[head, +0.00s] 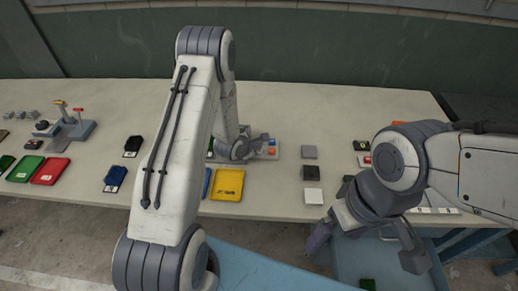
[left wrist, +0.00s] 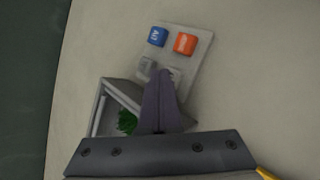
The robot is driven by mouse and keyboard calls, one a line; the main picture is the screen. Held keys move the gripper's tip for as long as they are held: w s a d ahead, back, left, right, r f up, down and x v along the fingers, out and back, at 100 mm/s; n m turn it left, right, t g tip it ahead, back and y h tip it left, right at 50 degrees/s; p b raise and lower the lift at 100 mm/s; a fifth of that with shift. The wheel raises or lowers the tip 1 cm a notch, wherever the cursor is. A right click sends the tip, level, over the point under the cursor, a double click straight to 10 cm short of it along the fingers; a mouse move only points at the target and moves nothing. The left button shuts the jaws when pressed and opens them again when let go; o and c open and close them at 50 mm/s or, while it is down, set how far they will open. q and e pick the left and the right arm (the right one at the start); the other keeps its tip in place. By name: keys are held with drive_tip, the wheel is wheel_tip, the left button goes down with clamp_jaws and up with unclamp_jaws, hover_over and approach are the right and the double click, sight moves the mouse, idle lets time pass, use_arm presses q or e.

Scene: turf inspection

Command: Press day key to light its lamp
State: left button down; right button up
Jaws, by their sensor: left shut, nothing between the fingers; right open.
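A small light-grey key panel (left wrist: 198,60) lies on the table and also shows in the head view (head: 277,151). It bears a blue key (left wrist: 157,36) and an orange key (left wrist: 185,43), both with white lettering too small to read surely. A grey key (left wrist: 147,64) sits on the near row, with another pale piece partly hidden by my fingers. My left gripper (left wrist: 163,76) is shut and empty, its tips over the near row; I cannot tell whether they touch. No lit lamp is visible. My right gripper (head: 366,250) is open and empty at the table's front edge.
An open grey box (left wrist: 101,118) with something green inside stands beside my left fingers. A blue tray (head: 350,262) is below the right gripper.

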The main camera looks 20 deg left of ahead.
use_arm(q)
drive_tip(key=shift+r+p, duration=0.3)
drive_tip(key=shift+r, duration=0.25)
wheel_tip(320, 180, up, 6)
drive_tip(key=p, duration=0.5)
idle(0.3)
